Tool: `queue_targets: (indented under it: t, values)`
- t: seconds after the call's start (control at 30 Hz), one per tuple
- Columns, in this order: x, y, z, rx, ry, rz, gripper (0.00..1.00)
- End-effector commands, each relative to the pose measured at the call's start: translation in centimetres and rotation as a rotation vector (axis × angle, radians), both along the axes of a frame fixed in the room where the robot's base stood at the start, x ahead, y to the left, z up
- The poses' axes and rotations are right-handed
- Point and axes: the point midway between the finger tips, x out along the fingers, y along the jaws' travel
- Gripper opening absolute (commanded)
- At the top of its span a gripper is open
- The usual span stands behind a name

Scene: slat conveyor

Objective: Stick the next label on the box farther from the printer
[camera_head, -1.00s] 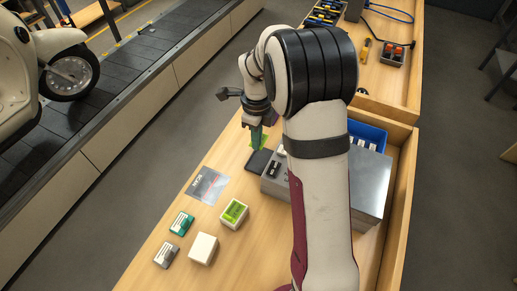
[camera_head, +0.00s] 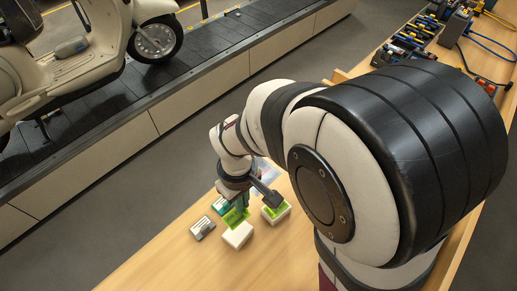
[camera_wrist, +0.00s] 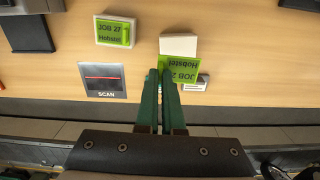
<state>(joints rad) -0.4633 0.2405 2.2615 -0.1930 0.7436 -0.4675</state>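A plain white box (camera_head: 238,236) stands on the bench in the camera_head view and also shows in the camera_wrist view (camera_wrist: 178,44). A second white box (camera_head: 276,213) to its right has a green label on top, reading "JOB 27 Hobstel" in the wrist view (camera_wrist: 113,31). My gripper (camera_wrist: 160,74) is shut on a loose green label (camera_wrist: 180,69), also printed "JOB 27 Hobstel", upside down in the wrist view. The label overlaps the near edge of the plain box; I cannot tell whether it touches. The printer is hidden behind my arm in the camera_head view.
A SCAN card (camera_wrist: 104,80) lies beside the boxes. A conveyor (camera_head: 110,115) with a cream scooter (camera_head: 110,40) runs behind the bench. The bench front is clear.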

Motion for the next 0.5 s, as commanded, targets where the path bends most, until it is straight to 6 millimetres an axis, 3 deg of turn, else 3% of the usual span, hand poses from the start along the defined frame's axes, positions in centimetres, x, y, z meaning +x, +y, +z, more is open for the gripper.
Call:
queue_targets:
  t: [0.13,0.5]
  values:
    - [-1.0,0.4,-0.2,-0.001,0.001,0.144,0.0]
    - [-1.0,0.4,-4.4,-0.002,0.004,0.15,0.0]
